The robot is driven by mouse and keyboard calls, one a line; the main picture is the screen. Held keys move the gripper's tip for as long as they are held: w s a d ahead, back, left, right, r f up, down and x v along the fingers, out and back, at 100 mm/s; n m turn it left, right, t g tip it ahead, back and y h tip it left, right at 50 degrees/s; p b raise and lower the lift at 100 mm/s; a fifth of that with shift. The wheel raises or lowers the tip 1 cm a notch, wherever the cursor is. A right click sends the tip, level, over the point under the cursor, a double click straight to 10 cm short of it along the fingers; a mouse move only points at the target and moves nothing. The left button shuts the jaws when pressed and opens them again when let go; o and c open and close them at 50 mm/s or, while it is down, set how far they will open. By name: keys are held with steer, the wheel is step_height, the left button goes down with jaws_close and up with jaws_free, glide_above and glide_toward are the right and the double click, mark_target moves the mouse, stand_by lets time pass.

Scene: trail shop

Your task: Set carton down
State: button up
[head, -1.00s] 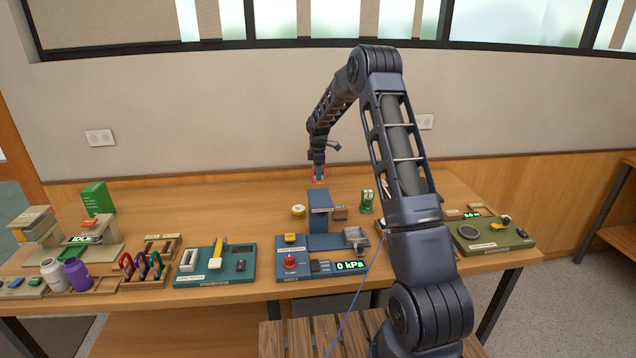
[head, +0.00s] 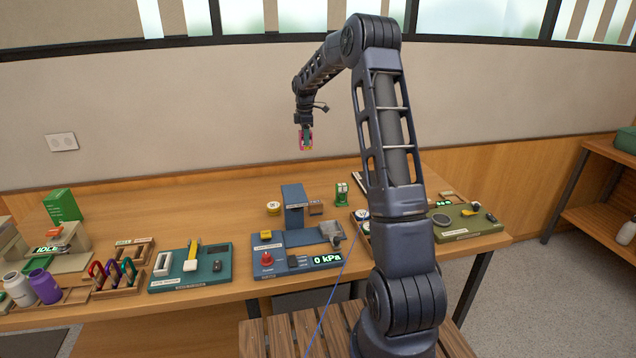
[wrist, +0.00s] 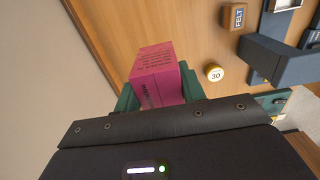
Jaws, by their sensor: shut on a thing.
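A pink carton (wrist: 157,72) with dark print is between the green fingers of my gripper (wrist: 160,92) in the wrist view. The gripper is shut on it. In the head view, the small pink carton (head: 309,142) hangs at the end of my arm, in my gripper (head: 305,136). It is held above the back of the wooden table (head: 150,205), apart from the tabletop. The carton's lower end and far sides are hidden.
A blue press station (head: 294,212) stands mid-table, with a yellow round tin marked 30 (wrist: 214,73) and a brown FELT block (wrist: 234,16) close by. A green stand (head: 342,193) is to its right.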

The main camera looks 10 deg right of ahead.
steer(key=s+d, duration=0.3)
steer(key=d, duration=0.5)
step_height(320, 180, down, 20)
steer(key=shift+w+r, duration=0.1)
steer(key=shift+w, duration=0.05)
steer(key=shift+a, duration=0.1)
steer(key=o, duration=1)
steer(key=shift+o, duration=0.3)
